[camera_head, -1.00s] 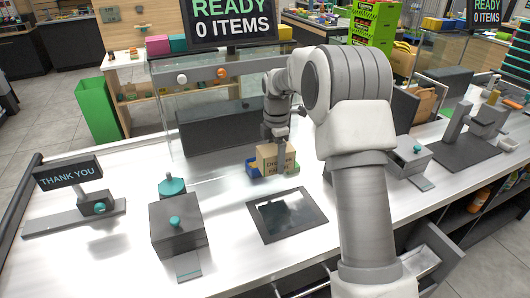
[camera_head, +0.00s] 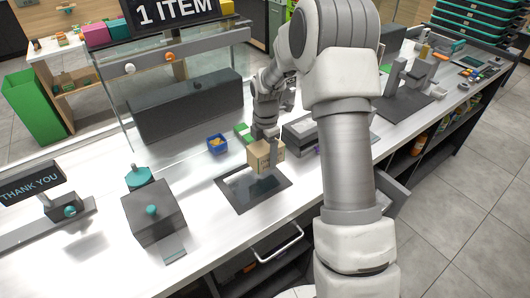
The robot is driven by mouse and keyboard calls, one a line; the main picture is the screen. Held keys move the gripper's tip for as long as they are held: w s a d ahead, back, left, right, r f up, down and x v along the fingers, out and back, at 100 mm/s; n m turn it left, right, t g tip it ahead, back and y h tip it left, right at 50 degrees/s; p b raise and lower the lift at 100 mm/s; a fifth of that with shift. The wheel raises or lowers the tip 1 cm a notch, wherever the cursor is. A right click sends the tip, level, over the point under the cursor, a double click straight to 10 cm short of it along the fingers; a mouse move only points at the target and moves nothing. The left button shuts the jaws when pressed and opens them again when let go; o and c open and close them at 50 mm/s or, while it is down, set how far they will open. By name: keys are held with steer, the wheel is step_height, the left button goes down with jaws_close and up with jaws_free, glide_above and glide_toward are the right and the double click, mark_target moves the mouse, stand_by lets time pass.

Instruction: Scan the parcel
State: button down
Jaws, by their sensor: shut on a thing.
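The parcel (camera_head: 257,157) is a small tan cardboard box. My gripper (camera_head: 268,152) is shut on it, with a finger showing against its side. The parcel is at the upper right edge of the dark glass scanner plate (camera_head: 250,188), which is set in the white counter. I cannot tell whether the parcel touches the plate or is held just above it. The display (camera_head: 177,10) at the top reads "1 ITEM".
A small blue bin (camera_head: 217,143) with orange contents stands behind the scanner. A dark box with a teal knob (camera_head: 152,212) and a "THANK YOU" sign (camera_head: 32,184) are at left. A clear screen (camera_head: 180,80) rises at the back.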

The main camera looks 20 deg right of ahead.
steer(key=shift+s+a+f+b, duration=0.1)
steer(key=shift+a+f+b, duration=0.1)
steer(key=shift+f+b, duration=0.25)
steer(key=f, duration=0.1)
steer(key=a+b, duration=0.1)
steer(key=f, duration=0.1)
steer(key=shift+s+a+f+b, duration=0.25)
steer(key=shift+a+f+b, duration=0.05)
steer(key=shift+b, duration=0.05)
steer(key=a, duration=0.2)
steer(key=s+a, duration=0.1)
steer(key=a, duration=0.2)
steer(key=shift+s+a+r, duration=0.25)
steer(key=shift+s+a, duration=0.15)
steer(key=shift+s+a+r+p, duration=0.1)
steer(key=shift+a+r+p, duration=0.1)
steer(key=shift+r+p, duration=0.35)
steer(key=shift+s+a+r+p, duration=0.2)
steer(key=shift+a+r+p, duration=0.35)
steer(key=shift+r, duration=0.45)
steer(key=shift+a, duration=0.1)
